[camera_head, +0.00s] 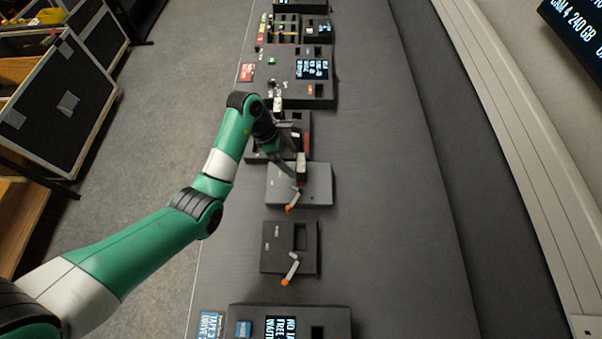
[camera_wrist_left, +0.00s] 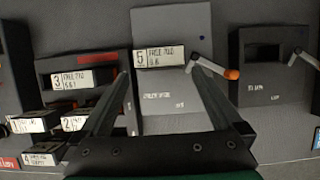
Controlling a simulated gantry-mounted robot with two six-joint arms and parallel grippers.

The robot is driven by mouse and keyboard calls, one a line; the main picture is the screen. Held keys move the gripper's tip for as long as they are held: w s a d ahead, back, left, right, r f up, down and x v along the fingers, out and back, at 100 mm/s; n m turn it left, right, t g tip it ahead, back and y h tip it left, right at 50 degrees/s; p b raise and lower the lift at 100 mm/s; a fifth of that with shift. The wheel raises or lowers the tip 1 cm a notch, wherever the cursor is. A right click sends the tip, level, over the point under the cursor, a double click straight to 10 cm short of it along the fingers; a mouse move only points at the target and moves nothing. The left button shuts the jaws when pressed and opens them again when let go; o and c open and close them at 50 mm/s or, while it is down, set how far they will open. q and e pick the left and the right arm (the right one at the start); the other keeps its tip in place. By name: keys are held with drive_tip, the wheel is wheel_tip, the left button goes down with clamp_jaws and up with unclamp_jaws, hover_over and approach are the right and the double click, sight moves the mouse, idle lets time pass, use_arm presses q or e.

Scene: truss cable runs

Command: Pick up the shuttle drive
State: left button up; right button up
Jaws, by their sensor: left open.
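A dark cartridge with a white label marked 5 (camera_wrist_left: 160,57) stands at the grey box (camera_wrist_left: 172,98); no label reads "shuttle drive", so I cannot be sure this is it. In the head view it shows as a small upright block (camera_head: 301,165) at the grey box (camera_head: 318,188). My left gripper (camera_head: 290,172) is over that box, fingers spread. In the left wrist view the open fingertips (camera_wrist_left: 157,69) lie either side of the cartridge, with nothing clearly gripped. Contact cannot be told. My right gripper is in neither view.
The grey box has an orange-tipped lever (camera_head: 292,201). A dark box (camera_head: 289,258) nearer has an empty-looking slot and another lever (camera_head: 290,269). A cartridge marked 3 (camera_wrist_left: 85,79) and several others sit at left. The bench's right side (camera_head: 385,200) is clear.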

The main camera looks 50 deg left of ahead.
sight(301, 167)
use_arm(q)
drive_tip(key=shift+w+d+f, duration=0.2)
drive_tip(key=shift+w+f, duration=0.05)
drive_tip(key=shift+f, duration=0.4)
drive_tip(key=x, duration=0.1)
drive_tip(key=b+x, duration=0.1)
drive_tip(key=x, duration=0.1)
drive_tip(key=b+x, duration=0.1)
drive_tip(key=x, duration=0.1)
drive_tip(key=shift+w+d, duration=0.15)
drive_tip(key=shift+d, duration=0.15)
drive_tip(key=shift+r, duration=0.1)
drive_tip(key=shift+c, duration=0.2)
